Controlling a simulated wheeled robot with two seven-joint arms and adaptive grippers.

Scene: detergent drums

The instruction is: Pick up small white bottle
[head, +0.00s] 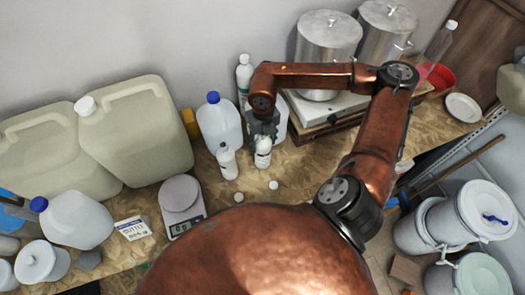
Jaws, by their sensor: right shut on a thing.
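A small white bottle (263,154) with a dark label is upright below my right gripper (263,136). The gripper points down and is shut on the top of this bottle. I cannot tell whether the bottle's base touches the table. My left gripper is not in view.
A blue-capped jug (219,124) and a taller white bottle (245,78) stand close behind. A scale (181,200) and large canisters (138,130) stand left. Metal pots (327,45) stand behind right.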

